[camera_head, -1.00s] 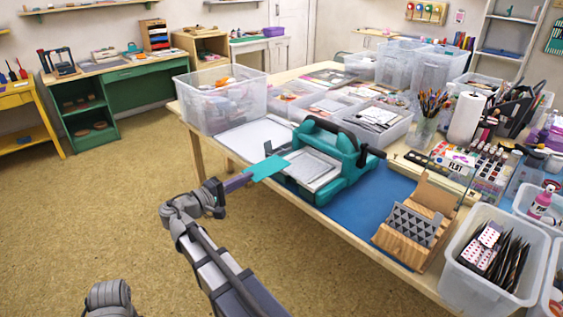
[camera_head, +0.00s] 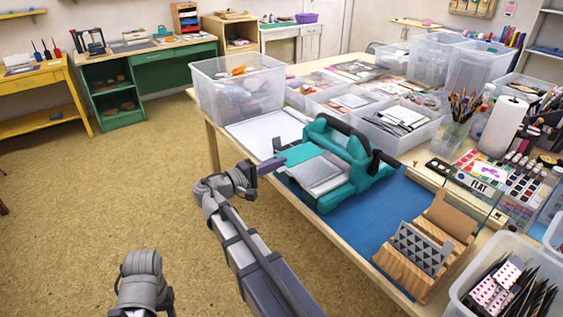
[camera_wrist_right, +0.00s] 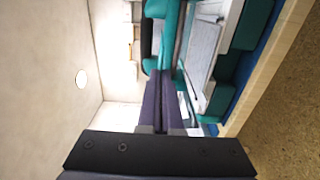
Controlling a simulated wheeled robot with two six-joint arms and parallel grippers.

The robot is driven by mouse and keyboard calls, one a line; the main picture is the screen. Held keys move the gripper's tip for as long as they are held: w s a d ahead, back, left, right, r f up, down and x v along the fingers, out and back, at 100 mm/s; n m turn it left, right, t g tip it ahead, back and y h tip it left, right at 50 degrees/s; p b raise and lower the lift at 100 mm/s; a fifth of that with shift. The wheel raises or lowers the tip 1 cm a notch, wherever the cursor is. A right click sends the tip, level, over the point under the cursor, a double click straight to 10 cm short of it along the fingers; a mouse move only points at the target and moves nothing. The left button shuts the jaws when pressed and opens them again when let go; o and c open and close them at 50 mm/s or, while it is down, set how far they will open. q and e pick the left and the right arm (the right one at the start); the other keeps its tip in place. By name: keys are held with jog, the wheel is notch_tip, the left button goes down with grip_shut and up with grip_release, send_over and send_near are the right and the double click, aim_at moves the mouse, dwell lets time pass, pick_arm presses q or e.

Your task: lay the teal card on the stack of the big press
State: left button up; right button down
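The big press (camera_head: 362,168) is teal with a dark handle and stands on the table, with a pale stack (camera_head: 326,176) on its bed. My right gripper (camera_head: 284,161) reaches in at the press's left side. The teal card (camera_head: 303,155) shows beyond its fingertips, over or against the left part of the stack; its teal blends with the press, so I cannot tell whether it touches. In the right wrist view the purple fingers (camera_wrist_right: 164,78) are close together, pointing at the press (camera_wrist_right: 170,35). The card's edge is hard to make out there. My left gripper is out of view.
A clear bin (camera_head: 238,92) and a white sheet (camera_head: 262,132) lie behind the press. A wooden stand (camera_head: 408,268) with a patterned block sits on the blue mat (camera_head: 340,228) in front. Several more clear bins crowd the table's back.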

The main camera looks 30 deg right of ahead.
jog(key=shift+f+b, duration=0.8)
jog(key=shift+f, duration=0.25)
jog(key=d+f+b, duration=0.2)
jog(key=b, duration=0.1)
jog(key=shift+w+d+f, duration=0.1)
jog(key=shift+f, duration=0.1)
dwell(0.4)
jog(key=shift+f, duration=0.15)
